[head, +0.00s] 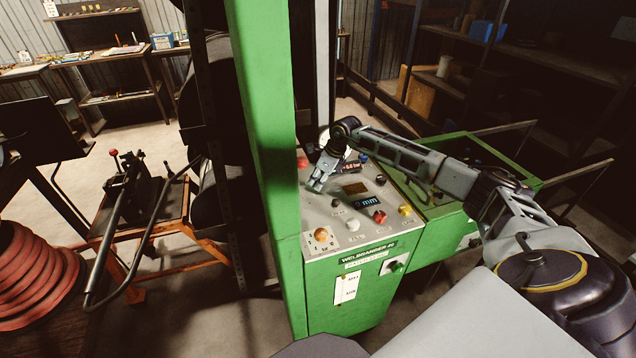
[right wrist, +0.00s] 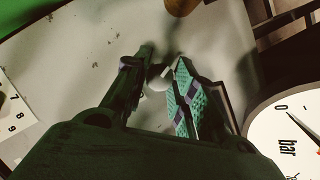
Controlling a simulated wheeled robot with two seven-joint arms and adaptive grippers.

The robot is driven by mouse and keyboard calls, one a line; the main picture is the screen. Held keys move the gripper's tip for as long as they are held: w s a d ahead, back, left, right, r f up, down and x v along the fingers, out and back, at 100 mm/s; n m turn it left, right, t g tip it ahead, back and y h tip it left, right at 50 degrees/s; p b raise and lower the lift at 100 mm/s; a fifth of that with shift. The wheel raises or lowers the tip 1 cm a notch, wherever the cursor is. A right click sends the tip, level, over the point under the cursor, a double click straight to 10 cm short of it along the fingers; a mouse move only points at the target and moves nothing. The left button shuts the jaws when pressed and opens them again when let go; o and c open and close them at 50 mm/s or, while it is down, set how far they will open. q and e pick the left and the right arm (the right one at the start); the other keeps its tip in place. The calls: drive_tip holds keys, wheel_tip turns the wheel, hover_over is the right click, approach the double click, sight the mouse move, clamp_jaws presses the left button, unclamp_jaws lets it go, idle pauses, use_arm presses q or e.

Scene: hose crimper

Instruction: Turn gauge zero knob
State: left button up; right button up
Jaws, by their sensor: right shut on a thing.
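My right gripper (head: 316,185) is over the far left part of the control panel (head: 320,212) of the green machine. In the right wrist view its two fingers (right wrist: 158,88) stand on either side of a small pale knob (right wrist: 158,78) and are shut on it. The fingers hide much of this knob, and in the head view the gripper covers it. A round white gauge (right wrist: 290,135) with a "0" mark and the word "bar" shows at the lower right of the right wrist view. My left gripper is not in view.
The panel also carries a red button (head: 380,216), a yellow button (head: 405,209), an orange knob (head: 321,235), a white knob (head: 353,225) and a display (head: 368,201) reading mm. A tall green post (head: 262,120) rises close to the panel's left side.

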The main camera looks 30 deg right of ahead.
drive_tip(key=shift+n, duration=0.3)
drive_tip(key=o, duration=0.7)
drive_tip(key=shift+o, duration=0.2)
drive_tip(key=v, duration=1.2)
drive_tip(key=shift+w+d, duration=0.1)
idle(0.5)
